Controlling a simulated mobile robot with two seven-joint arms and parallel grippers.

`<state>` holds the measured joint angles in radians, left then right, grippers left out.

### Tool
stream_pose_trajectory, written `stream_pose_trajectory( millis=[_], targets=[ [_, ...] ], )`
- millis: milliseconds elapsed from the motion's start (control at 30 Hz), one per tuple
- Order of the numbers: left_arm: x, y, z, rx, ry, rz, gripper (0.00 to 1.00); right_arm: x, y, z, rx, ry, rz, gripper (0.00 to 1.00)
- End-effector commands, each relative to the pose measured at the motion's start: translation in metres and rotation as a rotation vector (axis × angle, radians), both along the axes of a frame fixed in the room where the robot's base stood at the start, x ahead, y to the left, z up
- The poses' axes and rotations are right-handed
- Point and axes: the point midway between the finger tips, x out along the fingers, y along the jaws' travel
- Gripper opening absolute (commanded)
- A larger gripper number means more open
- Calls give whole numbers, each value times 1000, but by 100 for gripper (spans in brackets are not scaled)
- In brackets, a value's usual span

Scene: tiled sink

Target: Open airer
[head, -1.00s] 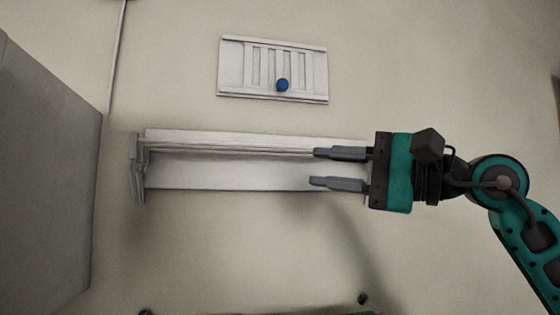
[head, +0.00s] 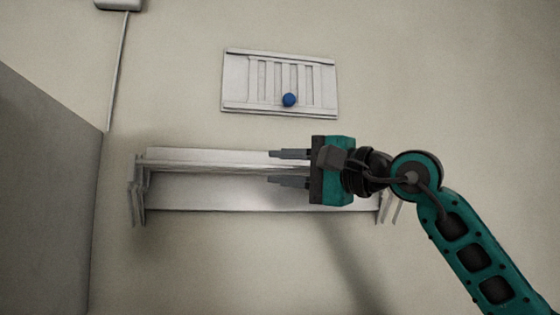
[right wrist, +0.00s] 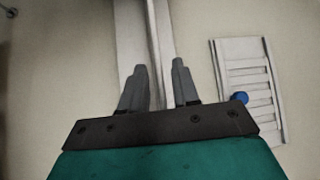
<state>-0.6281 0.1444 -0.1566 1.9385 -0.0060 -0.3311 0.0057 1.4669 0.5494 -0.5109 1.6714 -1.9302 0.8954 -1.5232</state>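The airer (head: 180,196) is a long pale metal frame fixed flat on the wall in the head view, with a bar along its top and brackets at both ends. It also shows in the right wrist view (right wrist: 158,40), running up between my fingers. My right gripper (head: 270,168) is in front of the airer's middle, fingers pointing left. In the right wrist view the gripper (right wrist: 158,80) has its two fingers apart with a rail showing between them. Whether a finger touches the rail is not clear. My left gripper is not in view.
A white slatted wall vent (head: 240,90) with a blue ball-like knob (head: 289,100) is above the airer. A grey cabinet side (head: 45,200) stands at the left. A cable (head: 117,75) runs down the wall from a white box (head: 120,4). Bare wall lies below the airer.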

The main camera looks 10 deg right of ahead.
Motion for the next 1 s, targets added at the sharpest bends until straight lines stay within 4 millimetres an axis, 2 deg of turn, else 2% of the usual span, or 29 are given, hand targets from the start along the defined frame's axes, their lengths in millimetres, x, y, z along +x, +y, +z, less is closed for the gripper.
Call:
stream_pose_trajectory(
  millis=[133, 433, 733, 1000],
  targets=[
    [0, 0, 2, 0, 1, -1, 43, 6, 7, 1, -1, -1, 0, 30],
    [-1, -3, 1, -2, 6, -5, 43, 7, 8, 1, -1, -1, 0, 29],
    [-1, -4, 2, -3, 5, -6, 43, 7, 8, 1, 0, 0, 0, 1],
    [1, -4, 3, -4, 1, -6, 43, 7, 8, 1, 0, 0, 0, 0]
  ],
)
